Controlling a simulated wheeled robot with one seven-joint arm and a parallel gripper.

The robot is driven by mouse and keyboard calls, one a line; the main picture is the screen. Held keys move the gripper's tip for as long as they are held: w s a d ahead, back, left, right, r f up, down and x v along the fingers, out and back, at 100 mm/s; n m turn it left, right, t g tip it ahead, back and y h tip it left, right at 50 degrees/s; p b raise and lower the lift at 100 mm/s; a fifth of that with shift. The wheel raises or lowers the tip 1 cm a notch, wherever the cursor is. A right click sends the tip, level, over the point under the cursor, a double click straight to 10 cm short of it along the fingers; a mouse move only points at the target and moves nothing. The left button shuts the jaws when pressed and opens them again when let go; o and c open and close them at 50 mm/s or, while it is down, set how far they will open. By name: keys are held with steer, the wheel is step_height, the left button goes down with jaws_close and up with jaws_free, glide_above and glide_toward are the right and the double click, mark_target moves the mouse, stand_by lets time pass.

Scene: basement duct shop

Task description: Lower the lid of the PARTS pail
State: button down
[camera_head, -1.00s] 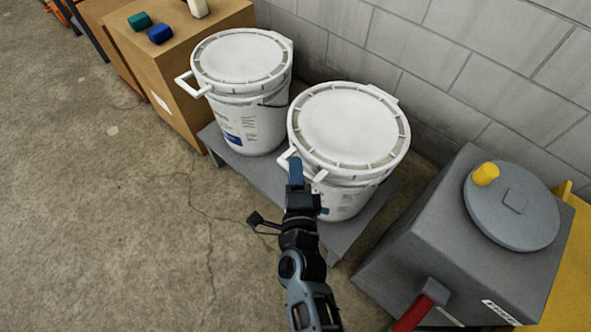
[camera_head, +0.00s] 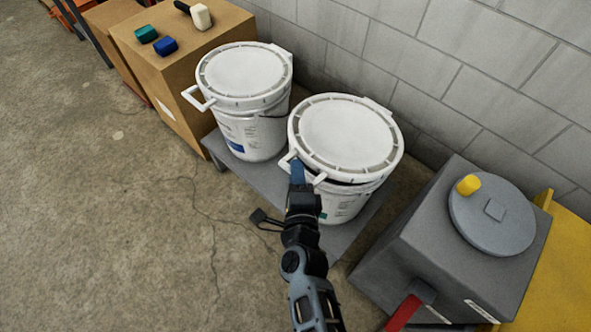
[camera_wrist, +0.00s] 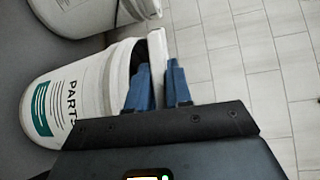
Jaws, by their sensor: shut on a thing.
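The PARTS pail is the right-hand white pail (camera_head: 345,205) in the head view. In the wrist view (camera_wrist: 55,105) its side shows the word PARTS and a teal label patch. Its round white lid (camera_head: 346,136) is tilted a little, with a dark gap beneath its near edge. The wrist view shows the lid edge-on (camera_wrist: 157,55), apart from the pail's rim with a dark opening between. My gripper (camera_head: 297,172) is at the lid's front handle (camera_head: 318,179), with its blue fingers (camera_wrist: 160,88) shut on it. The fingers hide part of the handle.
A second white pail (camera_head: 250,135) with its lid on stands close by on the left. Both pails are on a low grey stand (camera_head: 265,178) against the block wall. A grey box with a round top (camera_head: 395,265) stands at right. The floor at left is clear.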

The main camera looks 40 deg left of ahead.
steer(key=w+r+p, duration=0.5)
steer(key=r+p, duration=0.4)
steer(key=r, duration=0.4)
steer(key=shift+d+r+p, duration=0.2)
steer(key=shift+p, duration=0.15)
steer(key=shift+w, duration=0.1)
steer(key=c, duration=1.1)
jaws_free()
steer(key=shift+f, duration=0.1)
